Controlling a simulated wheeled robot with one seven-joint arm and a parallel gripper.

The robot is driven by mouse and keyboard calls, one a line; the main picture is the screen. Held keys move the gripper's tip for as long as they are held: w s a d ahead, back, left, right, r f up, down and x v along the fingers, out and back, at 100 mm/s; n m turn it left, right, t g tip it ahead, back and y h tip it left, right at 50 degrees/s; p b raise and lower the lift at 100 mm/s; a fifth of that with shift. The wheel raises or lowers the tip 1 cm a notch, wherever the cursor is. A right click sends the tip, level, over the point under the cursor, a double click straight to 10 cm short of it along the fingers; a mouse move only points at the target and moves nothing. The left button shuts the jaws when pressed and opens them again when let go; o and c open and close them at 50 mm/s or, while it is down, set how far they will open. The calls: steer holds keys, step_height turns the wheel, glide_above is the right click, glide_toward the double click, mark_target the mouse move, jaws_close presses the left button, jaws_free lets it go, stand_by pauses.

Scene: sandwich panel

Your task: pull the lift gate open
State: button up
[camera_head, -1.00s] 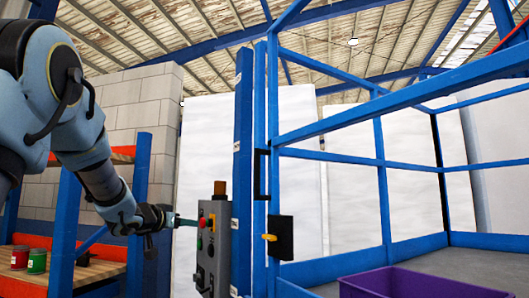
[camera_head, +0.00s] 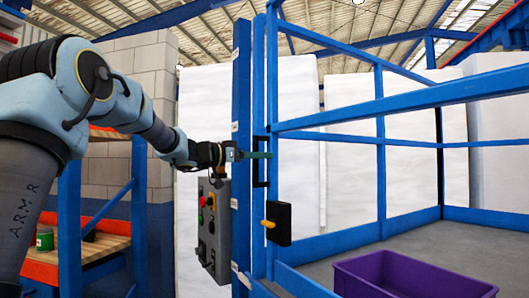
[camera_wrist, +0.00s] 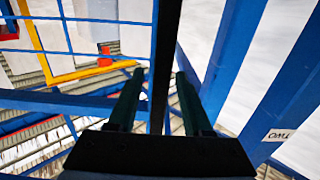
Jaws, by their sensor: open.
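The lift gate (camera_head: 383,190) is a frame of blue bars on the right in the head view. A black upright handle (camera_head: 261,176) is on its left post, above a black latch box (camera_head: 278,222) with a yellow knob (camera_head: 267,224). My gripper (camera_head: 268,155) is at the upper part of the handle. In the wrist view my gripper (camera_wrist: 158,80) is open, and the black handle bar (camera_wrist: 164,50) passes between its two dark fingers. I cannot tell whether either finger touches the bar.
A grey control box (camera_head: 212,232) with buttons is close below my wrist, beside a blue post (camera_head: 241,130). A purple bin (camera_head: 400,280) stands on the floor behind the gate bars. A shelf rack (camera_head: 68,240) with a green can (camera_head: 45,239) is at left.

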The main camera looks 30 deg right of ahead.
steer(key=shift+d, duration=0.9)
jaws_close()
stand_by(0.9)
